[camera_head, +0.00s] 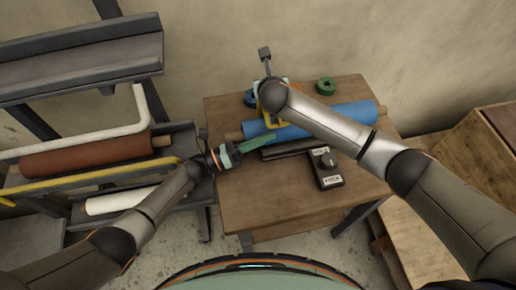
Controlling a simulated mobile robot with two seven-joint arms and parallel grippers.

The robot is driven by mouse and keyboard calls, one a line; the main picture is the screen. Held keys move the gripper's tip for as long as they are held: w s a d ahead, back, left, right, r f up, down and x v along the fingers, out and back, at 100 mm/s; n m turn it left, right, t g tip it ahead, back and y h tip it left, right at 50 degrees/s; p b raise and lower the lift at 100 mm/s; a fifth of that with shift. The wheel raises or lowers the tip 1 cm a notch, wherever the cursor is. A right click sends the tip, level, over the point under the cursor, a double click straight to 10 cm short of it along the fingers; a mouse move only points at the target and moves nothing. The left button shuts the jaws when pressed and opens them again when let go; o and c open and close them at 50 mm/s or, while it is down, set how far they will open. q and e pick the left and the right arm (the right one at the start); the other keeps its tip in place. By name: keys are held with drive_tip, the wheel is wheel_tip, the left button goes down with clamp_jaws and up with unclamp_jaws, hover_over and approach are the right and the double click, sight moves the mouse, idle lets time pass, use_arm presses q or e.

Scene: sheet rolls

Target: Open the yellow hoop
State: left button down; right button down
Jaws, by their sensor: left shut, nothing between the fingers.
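A yellow hoop (85,178) runs as a long bar across the front of the rack at the left, below a brown roll (85,157). A white hoop (95,137) of like shape runs above that roll. My left gripper (257,141), with green fingers, is shut and empty over the left part of the table, right of the rack and apart from the yellow hoop.
The wooden table (260,200) holds a blue roll (345,115), a dark bar (288,149), a black labelled device (325,170) and a green ring (326,86). A white roll (115,201) lies low in the rack. Wooden crates (445,170) stand at right. The table's front is clear.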

sight(263, 127)
use_arm(q)
drive_tip(key=shift+w+a+r, duration=0.1)
drive_tip(key=shift+w+r, duration=0.2)
drive_tip(key=shift+r, duration=0.15)
use_arm(e)
drive_tip(key=shift+f, duration=0.1)
use_arm(q)
drive_tip(key=shift+w+a+r, duration=0.1)
drive_tip(key=shift+w+r, duration=0.5)
drive_tip(key=shift+r, duration=0.2)
use_arm(e)
drive_tip(key=c, duration=0.9)
unclamp_jaws()
drive_tip(key=o, duration=0.4)
use_arm(q)
drive_tip(key=shift+s+f, duration=0.1)
drive_tip(key=shift+f, duration=0.05)
use_arm(e)
drive_tip(key=shift+o, duration=0.3)
drive_tip(key=shift+s, duration=0.1)
